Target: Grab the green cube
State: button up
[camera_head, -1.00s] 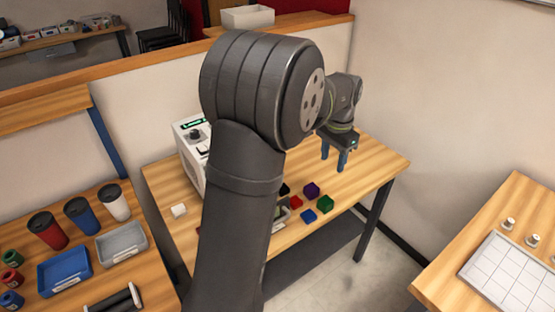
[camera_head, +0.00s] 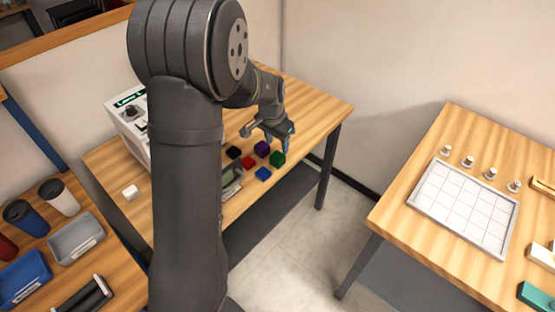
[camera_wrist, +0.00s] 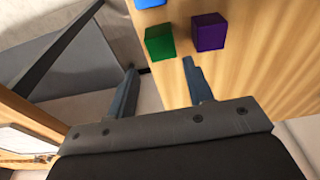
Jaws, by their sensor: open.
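The green cube (camera_head: 277,158) sits on the wooden table (camera_head: 318,101) near its front edge, beside the purple cube (camera_head: 262,148) and the blue cube (camera_head: 263,174). The green cube also shows in the wrist view (camera_wrist: 159,42), ahead of my fingers and roughly between their lines. My gripper (camera_head: 277,138) is open and empty, close behind and above the green cube in the head view. In the wrist view my gripper (camera_wrist: 162,74) has its two blue-grey fingers apart, with the left finger over the floor past the table edge and the right one over the table.
A red cube (camera_head: 249,162) and a black cube (camera_head: 233,152) lie left of the green one. A white machine (camera_head: 130,118) and a white cube (camera_head: 130,192) stand farther left. Free table lies to the right of the cubes.

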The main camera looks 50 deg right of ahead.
aim_at(278, 156)
jog(key=f, duration=0.7)
jog(key=shift+w+d+f, duration=0.15)
jog(key=shift+d+f, duration=0.2)
jog(key=shift+r, duration=0.1)
jog(key=c, duration=0.8)
jog(key=shift+c, duration=0.2)
